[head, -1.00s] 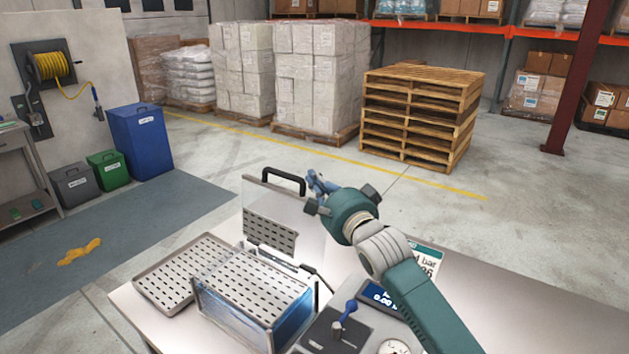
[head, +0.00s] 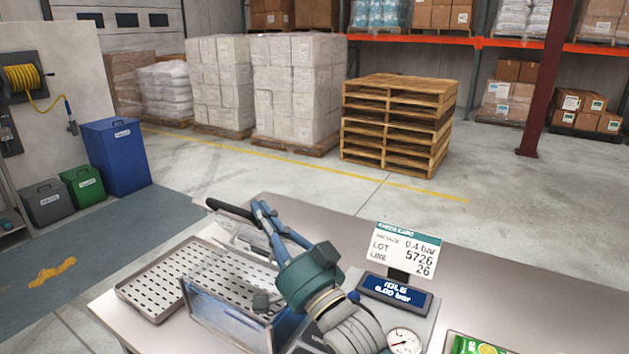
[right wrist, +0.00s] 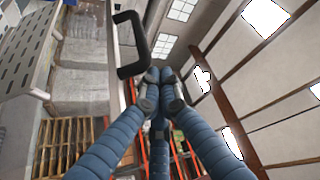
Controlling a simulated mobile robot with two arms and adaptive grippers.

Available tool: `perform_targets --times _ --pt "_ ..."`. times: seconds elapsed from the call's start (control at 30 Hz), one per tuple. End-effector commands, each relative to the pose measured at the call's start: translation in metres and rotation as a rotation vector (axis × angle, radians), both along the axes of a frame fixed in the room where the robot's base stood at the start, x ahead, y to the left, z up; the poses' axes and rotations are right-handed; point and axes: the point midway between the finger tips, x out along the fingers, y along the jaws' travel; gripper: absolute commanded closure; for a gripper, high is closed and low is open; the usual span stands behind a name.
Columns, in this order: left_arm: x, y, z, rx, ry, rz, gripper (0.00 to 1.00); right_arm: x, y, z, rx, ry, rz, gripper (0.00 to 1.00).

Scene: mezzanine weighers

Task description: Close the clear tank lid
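The clear tank (head: 225,317) stands on the bench in the head view, partly hidden by my right arm. Its clear lid (head: 238,233) is raised at the tank's back side and leans low; its exact angle is hard to tell. The lid's black handle (head: 228,211) is at its upper edge and shows in the right wrist view (right wrist: 128,42). My right gripper (head: 262,208) is beside the handle. Its blue fingers converge with tips together (right wrist: 160,90), and the handle lies outside them; I cannot tell whether they touch. My left gripper is not in view.
A perforated tray (head: 150,292) lies left of the tank. A display (head: 396,291), a sign (head: 405,250) and a gauge (head: 404,340) stand to the right. A green packet (head: 478,346) is at the bottom right. The bench's back right part is bare.

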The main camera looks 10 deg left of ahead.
Motion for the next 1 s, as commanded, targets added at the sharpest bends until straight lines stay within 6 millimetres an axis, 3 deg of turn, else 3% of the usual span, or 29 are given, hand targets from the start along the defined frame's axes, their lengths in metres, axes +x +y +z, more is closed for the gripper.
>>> perform_targets --times 0.03,0.1,0.4,0.7,1.0 --pt "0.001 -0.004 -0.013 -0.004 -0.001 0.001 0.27 -0.010 0.004 -0.014 -0.016 -0.041 0.002 1.00" --pt "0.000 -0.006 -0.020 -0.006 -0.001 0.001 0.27 -0.022 0.008 -0.023 -0.039 -0.104 0.001 1.00" --pt "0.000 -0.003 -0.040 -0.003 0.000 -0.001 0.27 -0.061 0.022 -0.060 -0.047 -0.129 0.001 1.00" --pt "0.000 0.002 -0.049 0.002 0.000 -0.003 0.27 -0.079 0.029 -0.087 -0.047 -0.128 0.001 1.00" --pt "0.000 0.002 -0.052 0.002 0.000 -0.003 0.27 -0.084 0.031 -0.096 -0.047 -0.130 0.000 1.00"
